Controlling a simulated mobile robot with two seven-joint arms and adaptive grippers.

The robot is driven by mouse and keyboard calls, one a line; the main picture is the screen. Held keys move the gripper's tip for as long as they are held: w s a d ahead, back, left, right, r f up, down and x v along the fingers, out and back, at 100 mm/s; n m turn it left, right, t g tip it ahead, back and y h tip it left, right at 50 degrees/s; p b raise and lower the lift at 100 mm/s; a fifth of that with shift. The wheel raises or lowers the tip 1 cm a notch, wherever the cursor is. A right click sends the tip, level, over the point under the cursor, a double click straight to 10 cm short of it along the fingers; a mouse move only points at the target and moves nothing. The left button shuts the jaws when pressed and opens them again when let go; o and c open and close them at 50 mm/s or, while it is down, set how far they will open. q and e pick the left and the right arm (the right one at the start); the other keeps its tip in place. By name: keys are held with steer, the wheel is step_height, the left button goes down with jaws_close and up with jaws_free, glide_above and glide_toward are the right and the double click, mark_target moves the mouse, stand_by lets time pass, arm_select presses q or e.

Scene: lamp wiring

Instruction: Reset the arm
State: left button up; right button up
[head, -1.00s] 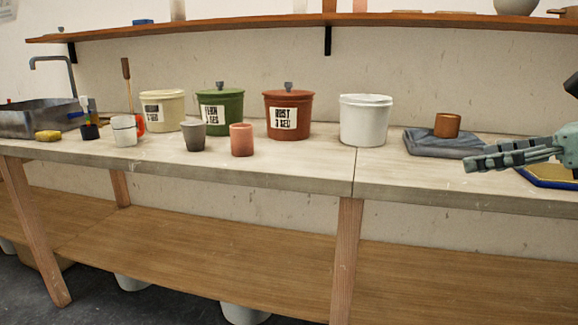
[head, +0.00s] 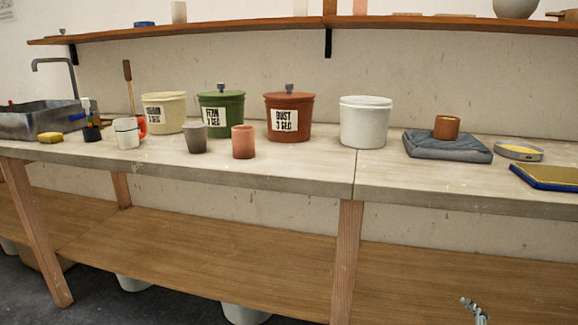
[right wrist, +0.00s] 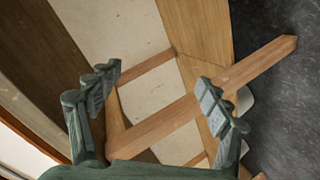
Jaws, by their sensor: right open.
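My right gripper (right wrist: 160,95) is open and empty in the right wrist view, its two green-grey fingers spread apart. Beyond it in that view are a wooden table leg, the lower shelf and the dark floor. In the head view a small green-grey tip, likely of my right gripper (head: 474,310), shows at the bottom right edge, low in front of the bench. Most of my right arm is out of that view. My left gripper is not in view.
The bench (head: 270,175) carries a cream bucket (head: 165,112), green bucket (head: 221,110), rust bucket (head: 289,117) and white bucket (head: 364,122). A brown cup (head: 447,127) stands on a folded grey cloth (head: 447,147). A yellow-topped blue board (head: 547,177) lies at right.

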steer(key=s+a+f+m+g, duration=0.3)
steer(key=s+f+g, duration=0.1)
steer(key=s+f, duration=0.5)
steer(key=s+a+f+m+g+y, duration=0.1)
steer(key=s+a+f+m+g, duration=0.2)
steer(key=s+f, duration=0.7)
steer(key=s+a+g, duration=0.1)
steer(key=s+g, duration=0.1)
steer(key=s, duration=0.1)
steer(key=shift+s+a+f+m, duration=0.15)
steer(key=shift+s+f+m, duration=0.15)
steer(key=shift+s+m, duration=0.1)
